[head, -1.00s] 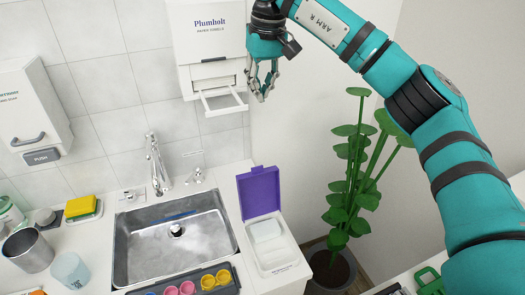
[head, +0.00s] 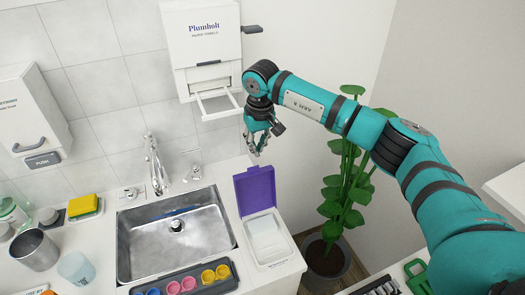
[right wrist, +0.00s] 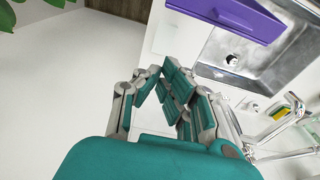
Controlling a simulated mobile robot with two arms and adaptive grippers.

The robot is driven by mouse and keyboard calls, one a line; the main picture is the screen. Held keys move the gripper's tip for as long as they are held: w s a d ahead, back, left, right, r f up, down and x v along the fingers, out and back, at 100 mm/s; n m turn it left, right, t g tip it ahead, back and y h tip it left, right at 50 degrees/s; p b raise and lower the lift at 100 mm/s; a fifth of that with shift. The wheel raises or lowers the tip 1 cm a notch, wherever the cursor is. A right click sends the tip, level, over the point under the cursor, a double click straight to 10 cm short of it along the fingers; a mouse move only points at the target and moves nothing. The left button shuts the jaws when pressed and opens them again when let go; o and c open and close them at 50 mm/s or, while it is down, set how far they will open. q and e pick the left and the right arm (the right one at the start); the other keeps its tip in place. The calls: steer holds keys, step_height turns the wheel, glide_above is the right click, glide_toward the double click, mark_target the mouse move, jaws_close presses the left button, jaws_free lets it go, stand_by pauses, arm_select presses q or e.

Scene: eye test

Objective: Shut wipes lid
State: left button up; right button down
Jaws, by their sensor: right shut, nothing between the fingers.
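The wipes box (head: 284,249) is a white tub on the counter just right of the sink. Its purple lid (head: 255,190) is open and stands up at the back of the tub. White wipes show in the tub's opening. The lid also shows at the top of the right wrist view (right wrist: 232,16). My right gripper (head: 258,152) is shut and empty, pointing down. It is above the lid's top edge in the head view, apart from it by a small gap. Its teal fingers also show in the right wrist view (right wrist: 164,74). My left gripper is not in view.
A paper towel dispenser (head: 201,40) with a white tray (head: 218,104) sticking out hangs on the wall above. The sink (head: 170,235) with its faucet (head: 156,165) is to the left. A tray of colored cups (head: 185,282) lies in front. A potted plant (head: 347,190) stands at right.

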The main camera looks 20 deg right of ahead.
steer(key=s+p, duration=0.1)
steer(key=s+f+p, duration=0.1)
steer(key=s+p, duration=0.1)
steer(key=shift+s+f, duration=0.1)
steer(key=shift+s, duration=0.2)
stand_by(0.3)
